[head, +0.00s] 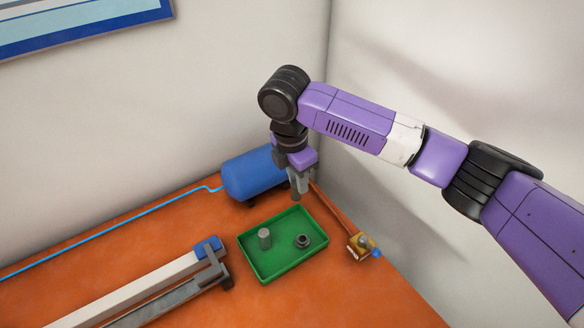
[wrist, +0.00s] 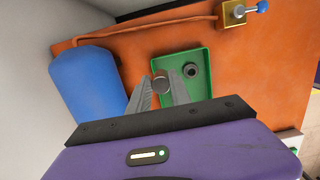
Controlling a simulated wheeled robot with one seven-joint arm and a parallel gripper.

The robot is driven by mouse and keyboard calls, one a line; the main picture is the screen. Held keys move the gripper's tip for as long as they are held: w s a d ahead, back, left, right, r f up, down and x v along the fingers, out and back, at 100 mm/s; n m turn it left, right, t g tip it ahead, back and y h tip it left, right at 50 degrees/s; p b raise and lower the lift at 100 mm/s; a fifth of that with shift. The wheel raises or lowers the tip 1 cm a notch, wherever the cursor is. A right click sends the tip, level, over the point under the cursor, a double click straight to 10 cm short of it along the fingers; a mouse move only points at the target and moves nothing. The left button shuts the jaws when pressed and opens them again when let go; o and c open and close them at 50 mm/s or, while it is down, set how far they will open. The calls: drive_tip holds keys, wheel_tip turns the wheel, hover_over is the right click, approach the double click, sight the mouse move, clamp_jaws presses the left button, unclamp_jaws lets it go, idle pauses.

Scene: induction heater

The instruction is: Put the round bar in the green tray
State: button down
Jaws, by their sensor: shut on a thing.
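My gripper (head: 297,188) points down above the back edge of the green tray (head: 269,277). It is shut on a grey round bar (head: 296,197), held upright over the table between the blue tank and the tray. In the wrist view the round end of the bar (wrist: 161,86) shows between the fingertips, by the edge of the tray (wrist: 207,60). Inside the tray stand an upright grey cylinder (head: 264,238) and, to its right, a dark ring-like part (head: 303,241). The ring also shows in the wrist view (wrist: 190,71); the cylinder is hidden there.
A blue tank (head: 250,175) stands just behind the tray. A brass valve with a blue handle (head: 362,246) sits to the right, joined to a copper pipe (head: 330,207). A long pale rail (head: 140,288) lies front left. Walls close off the back and right.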

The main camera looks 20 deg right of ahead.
sight(298, 195)
drive_tip(key=shift+f+b, duration=2.5)
drive_tip(key=shift+f, duration=0.35)
drive_tip(key=shift+f+b, duration=0.55)
drive_tip(key=shift+f, duration=1.4)
drive_tip(key=c, duration=1.1)
unclamp_jaws()
drive_tip(key=shift+s+a+r, duration=0.1)
drive_tip(key=shift+a+r, duration=0.05)
drive_tip(key=shift+r, duration=1.15)
drive_tip(key=shift+a+r, duration=0.2)
drive_tip(key=shift+r, duration=1.1)
drive_tip(key=shift+s+a+r, duration=0.1)
drive_tip(key=shift+a+r, duration=0.05)
drive_tip(key=shift+r, duration=1.15)
